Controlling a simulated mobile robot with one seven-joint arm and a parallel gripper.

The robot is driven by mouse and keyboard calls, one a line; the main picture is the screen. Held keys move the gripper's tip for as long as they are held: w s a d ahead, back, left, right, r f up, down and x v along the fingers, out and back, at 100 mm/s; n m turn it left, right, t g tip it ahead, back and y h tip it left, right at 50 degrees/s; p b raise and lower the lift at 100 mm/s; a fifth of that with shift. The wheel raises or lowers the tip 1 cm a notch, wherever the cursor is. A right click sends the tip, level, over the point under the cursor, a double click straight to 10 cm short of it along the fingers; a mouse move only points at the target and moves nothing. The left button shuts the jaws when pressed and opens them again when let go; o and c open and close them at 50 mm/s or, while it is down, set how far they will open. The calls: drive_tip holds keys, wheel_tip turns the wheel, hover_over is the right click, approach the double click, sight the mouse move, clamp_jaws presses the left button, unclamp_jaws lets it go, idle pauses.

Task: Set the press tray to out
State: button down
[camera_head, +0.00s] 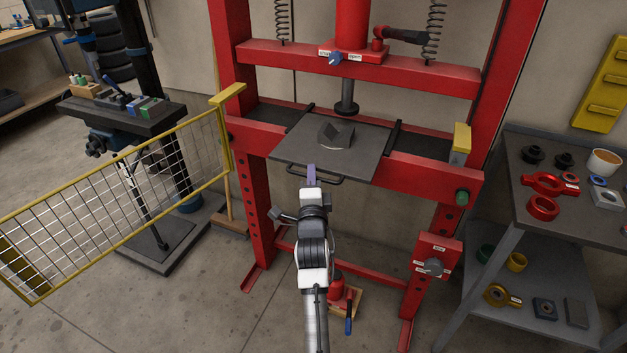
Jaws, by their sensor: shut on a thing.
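The press tray (300,142) is a flat dark grey plate in the middle of the red press. Its front edge reaches forward over the red front crossbeam. A dark bar handle (331,181) runs along that front edge. A dark grey notched block (336,134) sits on the tray, below and a little left of the press ram (347,102). My gripper (311,170) is at the handle, shut on it at its left-middle part. The fingertips partly hide the handle.
A yellow mesh guard (130,195) stands swung open at the left. A grey shelf cart (575,215) with rings and parts stands at the right. A red jack (337,287) is on the floor under the press. Floor in front is mostly clear.

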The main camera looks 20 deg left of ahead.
drive_tip(key=s+b, duration=0.5)
drive_tip(key=s, duration=0.7)
drive_tip(key=shift+s+a+r+b, duration=0.25)
drive_tip(key=shift+s+b, duration=0.1)
drive_tip(key=shift+b, duration=0.05)
drive_tip(key=c, duration=1.5)
unclamp_jaws()
drive_tip(key=shift+s+r, duration=0.1)
drive_tip(key=shift+s, duration=0.1)
drive_tip(key=shift+w, duration=0.1)
drive_tip(key=shift+v, duration=3.8)
